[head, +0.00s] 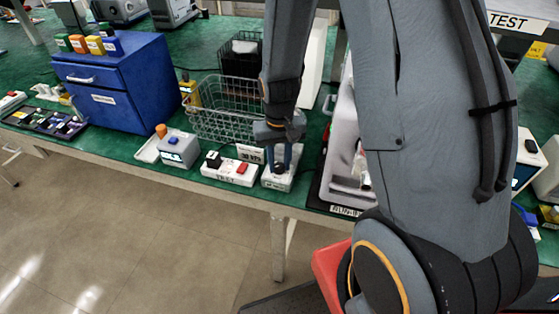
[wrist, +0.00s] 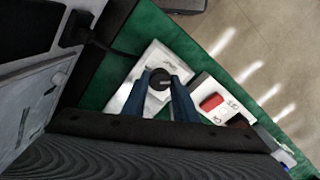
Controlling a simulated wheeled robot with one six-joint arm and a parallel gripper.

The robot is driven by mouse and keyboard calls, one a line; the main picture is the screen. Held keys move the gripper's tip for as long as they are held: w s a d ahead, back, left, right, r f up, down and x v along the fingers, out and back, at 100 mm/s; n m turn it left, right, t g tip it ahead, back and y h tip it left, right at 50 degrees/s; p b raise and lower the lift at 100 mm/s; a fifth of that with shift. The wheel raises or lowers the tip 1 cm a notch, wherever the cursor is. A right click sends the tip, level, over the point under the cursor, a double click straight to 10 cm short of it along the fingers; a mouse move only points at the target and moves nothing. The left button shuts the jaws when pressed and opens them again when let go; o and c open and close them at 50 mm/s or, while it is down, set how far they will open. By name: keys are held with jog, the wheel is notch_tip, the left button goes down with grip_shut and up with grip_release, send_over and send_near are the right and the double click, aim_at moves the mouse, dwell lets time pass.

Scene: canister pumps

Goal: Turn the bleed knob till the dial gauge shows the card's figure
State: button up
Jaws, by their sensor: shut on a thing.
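My gripper (head: 281,163) points down at a small white unit (head: 278,182) near the bench's front edge. Its two blue fingers are shut on a round black knob (wrist: 160,78) on top of that unit. In the wrist view the knob sits between the fingertips (wrist: 161,84), with a pale mark on its face. A small white card (head: 250,153) with dark print stands just left of the gripper; its figure is too small to read surely. I cannot make out a dial gauge or its needle in either view.
A white box with a red switch (head: 243,168) stands close on the left; the switch also shows in the wrist view (wrist: 211,102). A wire basket (head: 222,122) is behind it. A grey box (head: 180,150) and blue cabinet (head: 115,95) stand further left. A pale machine is close right.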

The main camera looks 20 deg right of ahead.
aim_at(279, 166)
jog(key=m, duration=0.4)
jog(key=shift+r+m+p, duration=0.1)
jog(key=shift+m+p, duration=0.2)
jog(key=shift+p, duration=0.1)
jog(key=shift+m+p, duration=0.3)
jog(key=shift+m, duration=1.9)
jog(key=o, duration=1.1)
jog(key=shift+c, duration=0.2)
jog(key=shift+r+b, duration=0.8)
jog(key=shift+r, duration=3.05)
